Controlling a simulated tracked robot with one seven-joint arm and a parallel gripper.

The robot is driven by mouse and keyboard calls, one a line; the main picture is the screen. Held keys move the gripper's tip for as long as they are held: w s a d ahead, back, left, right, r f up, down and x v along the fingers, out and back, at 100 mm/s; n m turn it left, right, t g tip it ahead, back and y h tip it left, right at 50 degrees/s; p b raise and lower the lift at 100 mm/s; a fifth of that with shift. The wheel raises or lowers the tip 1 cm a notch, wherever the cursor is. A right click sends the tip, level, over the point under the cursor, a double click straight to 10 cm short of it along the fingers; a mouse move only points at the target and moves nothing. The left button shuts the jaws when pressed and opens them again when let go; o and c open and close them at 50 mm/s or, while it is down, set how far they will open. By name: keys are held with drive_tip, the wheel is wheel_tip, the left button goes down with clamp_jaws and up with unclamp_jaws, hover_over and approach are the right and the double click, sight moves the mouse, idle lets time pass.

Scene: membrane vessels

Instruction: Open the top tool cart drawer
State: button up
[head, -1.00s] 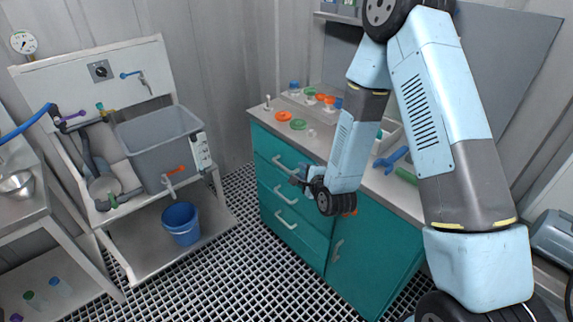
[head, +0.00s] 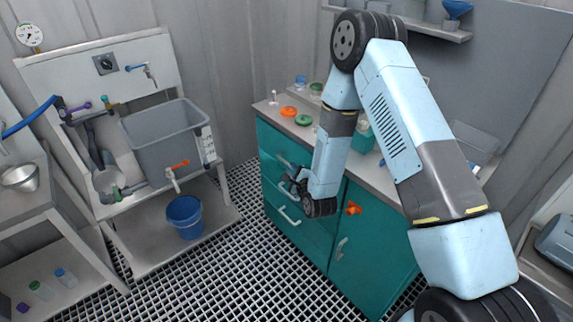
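The teal tool cart (head: 375,245) stands right of centre, with a column of drawers on its left side. Its top drawer (head: 272,142) looks closed. My gripper (head: 287,185) hangs in front of the drawers, just below and near the top handle, around the second drawer's level. Its fingers are small and dark, and I cannot tell whether they are open or touch anything. The lowest drawer's handle (head: 290,218) is clear below my gripper.
Orange and green lids (head: 303,119) and a blue-capped jar (head: 300,82) sit on the cart top. A cupboard door with a handle (head: 341,248) and an orange knob (head: 353,208) is right of the drawers. A blue bucket (head: 185,217) stands left; the grated floor (head: 230,275) between is free.

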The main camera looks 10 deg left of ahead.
sight(289, 166)
drive_tip(key=shift+x, duration=3.05)
drive_tip(key=shift+c, duration=0.3)
clamp_jaws()
